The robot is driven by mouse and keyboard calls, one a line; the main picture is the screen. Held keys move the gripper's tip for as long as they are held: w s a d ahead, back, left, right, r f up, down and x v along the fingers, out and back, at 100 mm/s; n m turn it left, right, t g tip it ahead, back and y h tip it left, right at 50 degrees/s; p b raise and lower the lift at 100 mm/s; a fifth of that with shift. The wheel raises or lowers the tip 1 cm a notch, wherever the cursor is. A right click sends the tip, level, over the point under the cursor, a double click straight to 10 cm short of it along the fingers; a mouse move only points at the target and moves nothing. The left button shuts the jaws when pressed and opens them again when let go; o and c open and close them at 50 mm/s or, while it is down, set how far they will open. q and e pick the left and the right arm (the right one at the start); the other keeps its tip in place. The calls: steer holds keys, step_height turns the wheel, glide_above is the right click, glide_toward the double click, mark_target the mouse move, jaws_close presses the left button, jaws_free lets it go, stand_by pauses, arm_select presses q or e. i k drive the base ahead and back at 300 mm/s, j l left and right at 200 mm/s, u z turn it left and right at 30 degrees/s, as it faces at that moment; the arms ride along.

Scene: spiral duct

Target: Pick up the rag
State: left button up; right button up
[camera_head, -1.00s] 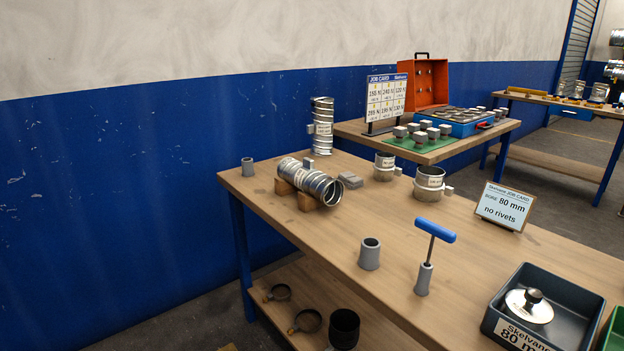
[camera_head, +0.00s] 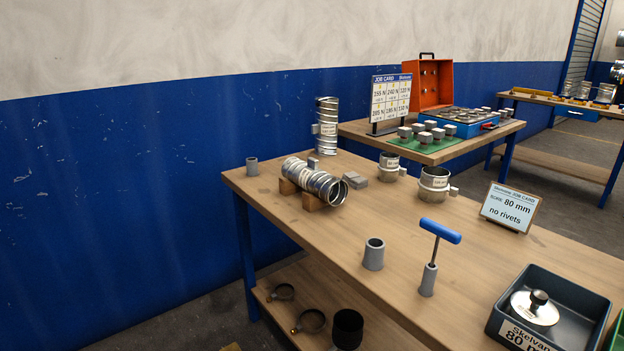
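I see nothing that I can clearly tell is a rag. A small flat grey piece (camera_head: 357,180) lies on the near workbench (camera_head: 400,240), just right of the spiral duct; it is too small to tell whether it is cloth or a block. The spiral duct (camera_head: 314,181) lies on wooden cradle blocks. Neither of my grippers is in view.
A grey cup (camera_head: 373,254), a blue T-handle tool (camera_head: 436,245), clamped collars (camera_head: 434,184), a job card (camera_head: 509,207) and a dark tray (camera_head: 550,310) stand on the workbench. An upright duct (camera_head: 327,126) stands behind. The bench's left front corner is mostly clear.

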mark_target(356, 181)
steer(key=i+j+z, duration=0.1)
steer(key=z, duration=0.6)
steer(key=i+j+z, duration=0.15)
steer(key=j+z, duration=0.15)
steer(key=i+j+z, duration=0.15)
steer(key=j+z, duration=0.15)
steer(key=i+j+z, duration=0.15)
steer(key=j, duration=0.35)
steer(key=i+j+z, duration=0.15)
steer(key=j, duration=0.4)
steer(key=j+z, duration=0.1)
steer(key=j, duration=0.4)
steer(key=i+j, duration=0.1)
steer(key=j, duration=0.4)
steer(key=i+j, duration=0.1)
steer(key=j, duration=0.9)
steer(key=i+z, duration=0.05)
steer(key=i, duration=0.05)
